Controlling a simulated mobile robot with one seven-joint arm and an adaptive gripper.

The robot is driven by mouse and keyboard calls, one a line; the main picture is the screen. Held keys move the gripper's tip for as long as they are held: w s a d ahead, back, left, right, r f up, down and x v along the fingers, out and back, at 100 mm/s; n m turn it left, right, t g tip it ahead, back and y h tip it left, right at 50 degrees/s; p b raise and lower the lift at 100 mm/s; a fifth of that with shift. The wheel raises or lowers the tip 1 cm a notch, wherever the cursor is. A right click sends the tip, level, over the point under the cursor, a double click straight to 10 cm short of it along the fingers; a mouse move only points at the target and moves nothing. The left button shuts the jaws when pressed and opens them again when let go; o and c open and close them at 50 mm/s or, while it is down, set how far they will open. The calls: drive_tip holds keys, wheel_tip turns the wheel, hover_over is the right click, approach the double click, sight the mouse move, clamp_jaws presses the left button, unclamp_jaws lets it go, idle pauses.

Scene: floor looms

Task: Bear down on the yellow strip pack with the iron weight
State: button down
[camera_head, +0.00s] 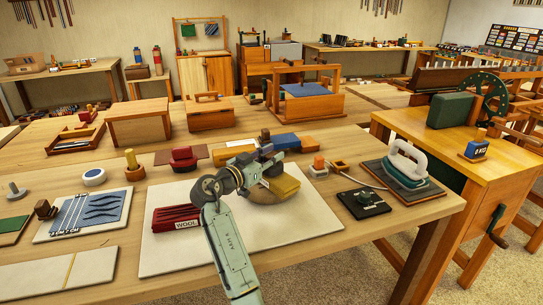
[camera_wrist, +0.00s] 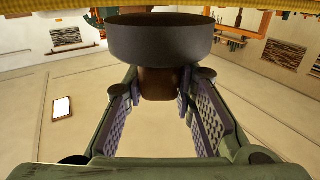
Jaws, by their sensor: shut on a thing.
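The iron weight (camera_wrist: 160,40) is a dark round disc with a brown handle (camera_wrist: 158,82). In the wrist view my gripper (camera_wrist: 160,88) is shut on that handle, one padded finger on each side. The weight is mostly hidden by my gripper (camera_head: 265,168) in the head view. I cannot tell whether weight and pack touch.
A red pack marked WOOL (camera_head: 174,218) lies on the white board (camera_head: 190,255) to the left. Blue and orange blocks (camera_head: 286,142) stand behind my gripper. A white-handled iron (camera_head: 405,163) and a black plate (camera_head: 364,203) are to the right. The board's front is clear.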

drive_tip(key=shift+s+f+b, duration=0.1)
drive_tip(key=shift+f+b, duration=0.6)
drive_tip(key=shift+f, duration=0.1)
idle(2.0)
drive_tip(key=shift+r+p, duration=1.3)
drive_tip(key=shift+r, duration=2.55)
drive_tip(key=shift+f, duration=0.1)
